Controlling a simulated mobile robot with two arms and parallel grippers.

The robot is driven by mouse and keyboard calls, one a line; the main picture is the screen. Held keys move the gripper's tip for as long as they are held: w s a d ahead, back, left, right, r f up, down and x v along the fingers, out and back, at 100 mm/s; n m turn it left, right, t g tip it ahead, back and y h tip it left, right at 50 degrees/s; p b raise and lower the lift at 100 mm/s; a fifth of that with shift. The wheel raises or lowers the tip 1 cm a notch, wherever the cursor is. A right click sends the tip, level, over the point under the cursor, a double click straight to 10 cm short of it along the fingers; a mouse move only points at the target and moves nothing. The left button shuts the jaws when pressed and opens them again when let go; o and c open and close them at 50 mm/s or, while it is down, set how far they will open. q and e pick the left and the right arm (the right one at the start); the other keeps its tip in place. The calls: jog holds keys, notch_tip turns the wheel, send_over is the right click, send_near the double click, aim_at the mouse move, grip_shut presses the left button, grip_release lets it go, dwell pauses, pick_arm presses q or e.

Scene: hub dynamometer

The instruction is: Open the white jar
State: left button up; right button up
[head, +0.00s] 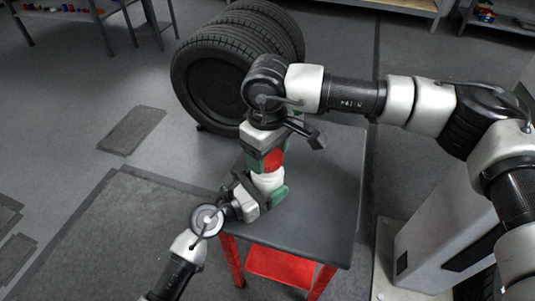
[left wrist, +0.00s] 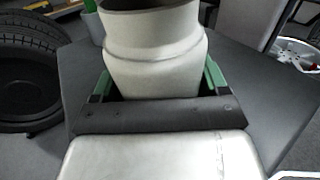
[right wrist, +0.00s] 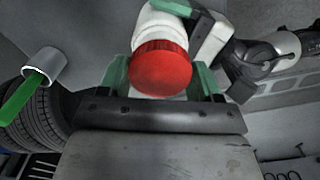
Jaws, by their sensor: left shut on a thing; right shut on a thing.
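The white jar (head: 267,181) is near the left front part of the grey-topped table, with its red lid (head: 273,160) above it. My left gripper (head: 268,190) is shut around the jar's body. The left wrist view shows the jar (left wrist: 155,65) between green fingers. My right gripper (head: 268,158) comes from above and is shut on the lid. The right wrist view shows the red lid (right wrist: 161,68) between its green fingers, with the white jar (right wrist: 158,27) beyond. I cannot tell whether the lid is still seated. The jar's base is hidden.
The grey tabletop (head: 325,185) is clear to the right of the jar. Black tyres (head: 208,82) stand behind the table. A grey cup with a green part (right wrist: 43,66) shows at the left of the right wrist view. Shelves line the back.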

jog(key=shift+r, duration=0.2)
jog(key=shift+r, duration=1.95)
pick_arm(q)
jog(key=o, duration=1.7)
